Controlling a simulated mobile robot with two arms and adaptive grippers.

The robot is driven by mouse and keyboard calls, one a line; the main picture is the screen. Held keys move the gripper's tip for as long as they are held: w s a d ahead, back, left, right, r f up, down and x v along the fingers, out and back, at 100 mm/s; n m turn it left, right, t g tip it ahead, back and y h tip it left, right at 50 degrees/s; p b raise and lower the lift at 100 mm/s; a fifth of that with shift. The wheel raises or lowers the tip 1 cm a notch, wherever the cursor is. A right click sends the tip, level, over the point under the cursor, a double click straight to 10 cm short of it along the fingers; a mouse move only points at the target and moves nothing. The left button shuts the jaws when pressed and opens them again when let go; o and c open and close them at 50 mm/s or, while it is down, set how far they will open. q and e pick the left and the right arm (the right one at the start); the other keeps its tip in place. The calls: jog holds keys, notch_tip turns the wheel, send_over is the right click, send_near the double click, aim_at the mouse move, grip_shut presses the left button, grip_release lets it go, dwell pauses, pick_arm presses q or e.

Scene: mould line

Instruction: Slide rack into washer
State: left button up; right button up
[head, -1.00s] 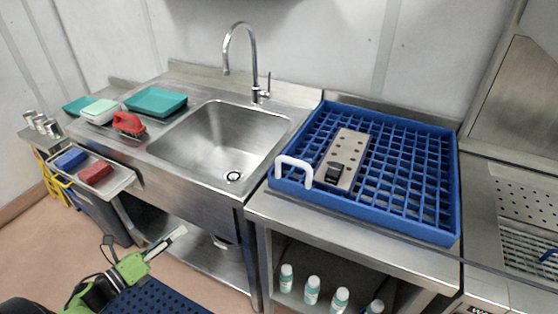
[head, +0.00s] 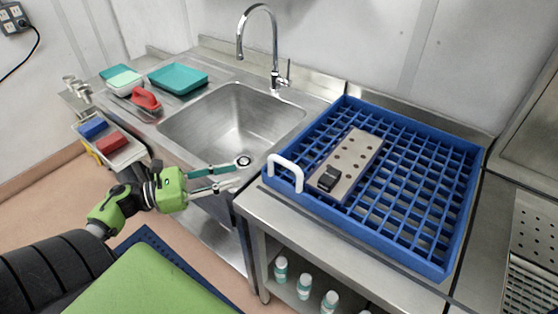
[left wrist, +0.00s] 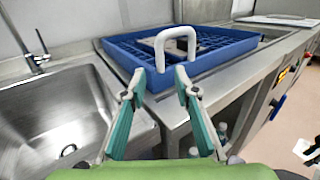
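The blue rack (head: 395,235) sits on the steel counter between the sink and the machine at the right. Its white handle (head: 287,171) stands up at its near left corner. A perforated metal plate (head: 353,160) with a black block lies in the rack. The washer shows only in part at the right edge, with a steel perforated bed (head: 532,235). My left gripper (head: 234,178) is open and empty, left of the handle. In the left wrist view the handle (left wrist: 176,40) appears just beyond the parted fingertips (left wrist: 160,78). My right gripper is out of view.
The sink (head: 225,130) and its tall faucet (head: 273,40) are left of the rack. Teal trays (head: 178,78) and a red-handled tool (head: 145,99) lie beyond it. Several bottles (head: 304,287) stand on the shelf under the counter.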

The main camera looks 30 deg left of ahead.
aim_at(271, 174)
pick_arm(q)
jog(key=x, duration=0.1)
jog(key=p+x, duration=0.1)
jog(key=x, duration=0.1)
jog(key=p+x, duration=0.1)
jog(key=x, duration=0.1)
jog(key=shift+r, duration=0.3)
jog(key=p+x, duration=0.1)
jog(key=x, duration=0.4)
jog(key=shift+w+d+f+p, duration=0.2)
jog(key=shift+w+d+p, duration=0.05)
jog(key=shift+w+p, duration=0.1)
jog(key=shift+w+d, duration=0.25)
jog(key=shift+d, duration=0.05)
jog(key=shift+f, duration=0.15)
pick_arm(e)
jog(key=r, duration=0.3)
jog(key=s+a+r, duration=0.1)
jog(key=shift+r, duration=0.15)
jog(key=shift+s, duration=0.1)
pick_arm(q)
grip_shut()
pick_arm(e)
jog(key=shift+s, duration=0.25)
